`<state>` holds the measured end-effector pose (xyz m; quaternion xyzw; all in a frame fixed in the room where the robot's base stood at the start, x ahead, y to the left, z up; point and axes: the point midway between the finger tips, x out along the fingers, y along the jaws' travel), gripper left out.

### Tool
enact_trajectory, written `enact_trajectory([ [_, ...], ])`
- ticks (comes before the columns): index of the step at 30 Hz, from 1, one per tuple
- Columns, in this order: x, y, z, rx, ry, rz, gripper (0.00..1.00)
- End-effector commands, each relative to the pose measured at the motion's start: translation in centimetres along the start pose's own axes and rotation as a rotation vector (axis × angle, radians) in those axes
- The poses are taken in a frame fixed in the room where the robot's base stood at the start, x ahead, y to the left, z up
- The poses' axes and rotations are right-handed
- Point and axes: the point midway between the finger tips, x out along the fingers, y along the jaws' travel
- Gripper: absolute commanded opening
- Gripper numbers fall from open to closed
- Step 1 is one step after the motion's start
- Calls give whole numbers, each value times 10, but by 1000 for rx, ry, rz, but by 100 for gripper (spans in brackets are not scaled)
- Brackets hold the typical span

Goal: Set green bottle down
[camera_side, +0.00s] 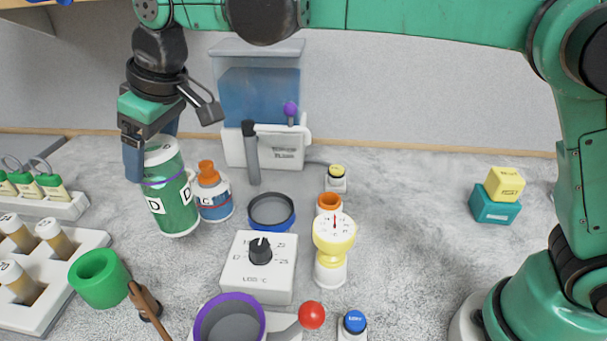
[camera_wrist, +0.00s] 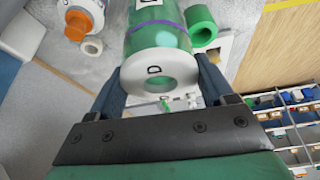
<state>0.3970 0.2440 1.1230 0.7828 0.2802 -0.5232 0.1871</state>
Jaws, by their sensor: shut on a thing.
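The green bottle (camera_side: 176,208) has a white top, a purple band and white labels marked D. It stands slightly tilted at the left of the side view, and its base is at or close to the grey worktop; I cannot tell whether it touches. My gripper (camera_side: 153,152) is shut on the bottle's upper part, one finger on each side. In the wrist view the bottle (camera_wrist: 158,45) is between my gripper's fingers (camera_wrist: 160,85), its white ring-shaped top facing the camera. The far finger is partly hidden in the side view.
A blue-and-white bottle with an orange cap (camera_side: 213,195) stands close at the right. A green cup (camera_side: 100,278), a white vial rack (camera_side: 75,240) and a dial box (camera_side: 258,275) are nearby. A water tank (camera_side: 262,95) is behind. The worktop right of the yellow gauge (camera_side: 334,235) is fairly clear.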

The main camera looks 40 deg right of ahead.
Motion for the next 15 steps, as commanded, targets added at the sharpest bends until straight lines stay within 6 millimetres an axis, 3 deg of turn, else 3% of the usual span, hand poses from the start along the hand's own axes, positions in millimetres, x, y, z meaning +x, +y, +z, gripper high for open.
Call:
enact_trajectory([
  [5, -28, 42, 13, 118, -2, 49, 0],
  [8, -52, 82, 34, 246, -5, 102, 0],
  [15, -126, 169, 118, 628, -8, 257, 0],
])
